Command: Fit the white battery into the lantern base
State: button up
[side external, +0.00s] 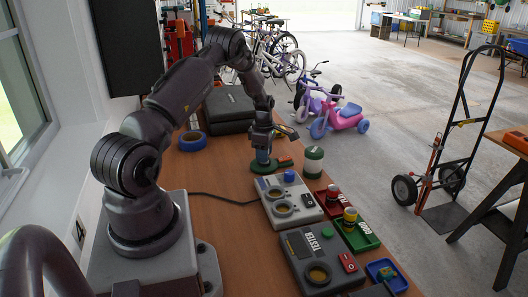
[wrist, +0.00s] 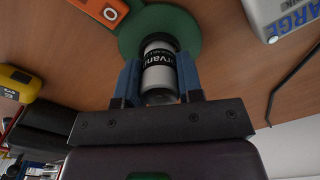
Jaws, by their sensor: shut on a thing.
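My gripper (side external: 262,157) is shut on the white battery, with its fingers pointing down. In the wrist view the white battery (wrist: 158,76), with a black lettered band, sits between the two blue fingers of my gripper (wrist: 158,82). The green round lantern base (side external: 262,170) lies on the bench directly below my gripper. In the wrist view the base (wrist: 190,32) is behind the battery's far end, which overlaps it. An orange part with a round button (wrist: 100,9) is beside the base. I cannot tell whether the battery touches the base or is above it.
A white-and-green jar-like part (side external: 313,161) stands to the right. A charger box (side external: 290,199) and a grey tester (side external: 317,260) are nearer, with red (side external: 322,205), green (side external: 368,241) and blue (side external: 399,281) trays alongside. A black case (side external: 228,108) and blue tape (side external: 192,141) lie behind.

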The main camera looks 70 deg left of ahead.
jog(key=shift+f, duration=0.1)
jog(key=o, duration=0.7)
jog(key=shift+r, duration=5.45)
